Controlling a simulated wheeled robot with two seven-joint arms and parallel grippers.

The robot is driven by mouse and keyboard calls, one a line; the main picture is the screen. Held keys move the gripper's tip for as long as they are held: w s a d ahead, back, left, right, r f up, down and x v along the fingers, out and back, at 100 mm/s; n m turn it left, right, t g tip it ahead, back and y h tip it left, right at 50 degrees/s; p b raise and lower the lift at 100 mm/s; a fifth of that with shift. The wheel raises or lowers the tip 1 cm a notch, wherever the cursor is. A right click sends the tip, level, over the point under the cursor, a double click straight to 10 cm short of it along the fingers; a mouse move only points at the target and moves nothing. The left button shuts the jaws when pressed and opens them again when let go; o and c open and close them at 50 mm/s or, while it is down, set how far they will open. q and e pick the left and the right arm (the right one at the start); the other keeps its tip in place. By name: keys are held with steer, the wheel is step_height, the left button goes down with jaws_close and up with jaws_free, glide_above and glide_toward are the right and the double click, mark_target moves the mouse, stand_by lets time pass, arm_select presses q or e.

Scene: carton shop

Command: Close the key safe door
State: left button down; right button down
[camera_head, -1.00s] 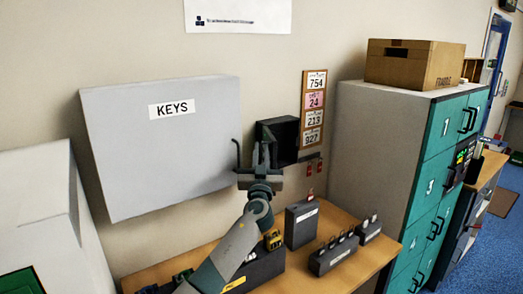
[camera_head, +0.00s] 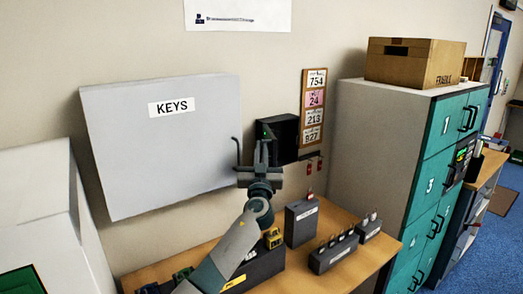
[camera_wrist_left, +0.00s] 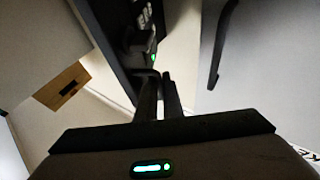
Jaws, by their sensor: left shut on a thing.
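A large light-grey box labelled KEYS (camera_head: 165,150) hangs on the wall, its front flat and a dark bar handle (camera_head: 236,156) at its right edge. The handle also shows apart from my fingers in the left wrist view (camera_wrist_left: 221,45). A small black wall box (camera_head: 288,138) is just right of it. It has a green light on its left part, and dark panels with pale marks show in the wrist view (camera_wrist_left: 145,18). My left gripper (camera_head: 263,153) is at this black part, shut on a dark piece below the green light. The exact grip is partly hidden. My right gripper is out of view.
A wooden table (camera_head: 350,265) below holds dark label boxes (camera_head: 302,222) and a key rack (camera_head: 333,252). A number board (camera_head: 314,108) and red tags hang on the right. Teal lockers (camera_head: 435,175) with a carton (camera_head: 415,62) stand further right.

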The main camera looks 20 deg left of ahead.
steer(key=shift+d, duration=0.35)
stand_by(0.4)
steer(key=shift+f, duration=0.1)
